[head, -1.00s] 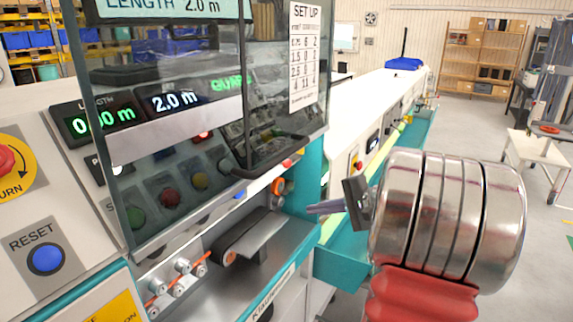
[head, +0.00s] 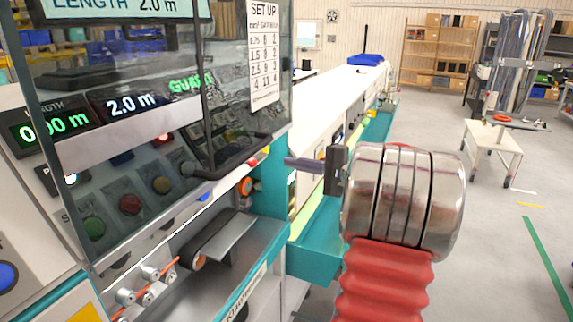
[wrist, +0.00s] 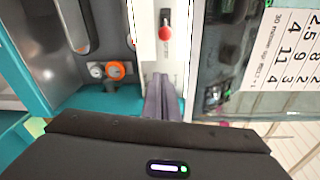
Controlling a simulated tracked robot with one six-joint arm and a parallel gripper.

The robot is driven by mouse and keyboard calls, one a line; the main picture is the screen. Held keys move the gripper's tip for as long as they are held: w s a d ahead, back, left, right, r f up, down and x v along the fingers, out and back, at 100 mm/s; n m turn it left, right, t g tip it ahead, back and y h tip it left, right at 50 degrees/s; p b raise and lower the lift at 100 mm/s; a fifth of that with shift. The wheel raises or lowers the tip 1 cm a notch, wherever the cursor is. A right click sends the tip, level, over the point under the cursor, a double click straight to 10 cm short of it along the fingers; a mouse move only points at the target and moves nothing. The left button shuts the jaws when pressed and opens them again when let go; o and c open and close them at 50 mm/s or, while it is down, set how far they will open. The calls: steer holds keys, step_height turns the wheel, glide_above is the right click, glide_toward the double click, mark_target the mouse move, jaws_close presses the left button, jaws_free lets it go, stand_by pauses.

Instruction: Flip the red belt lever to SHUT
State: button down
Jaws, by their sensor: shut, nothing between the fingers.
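A red-tipped lever (wrist: 165,33) sits in a dark slot on a narrow white panel in the wrist view. I cannot make out its position label. My gripper is shut and empty; its thin grey fingers (wrist: 162,80) lie a little below the lever in that picture, apart from it. In the head view the shut fingertips (head: 288,161) point left at the machine's teal end column (head: 270,190).
A clear guard (head: 150,130) covers the panel buttons on the left. An orange knob (head: 246,186) sits by the column, above a small belt (head: 222,238). A long white-topped bench (head: 330,100) runs behind the fingers. Open floor lies to the right.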

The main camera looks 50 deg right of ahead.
mark_target(252, 163)
steer(key=w+a, duration=0.5)
steer(key=w, duration=0.1)
steer(key=shift+w+a, duration=0.15)
steer(key=shift+a, duration=0.1)
stand_by(0.4)
steer(key=shift+r, duration=0.1)
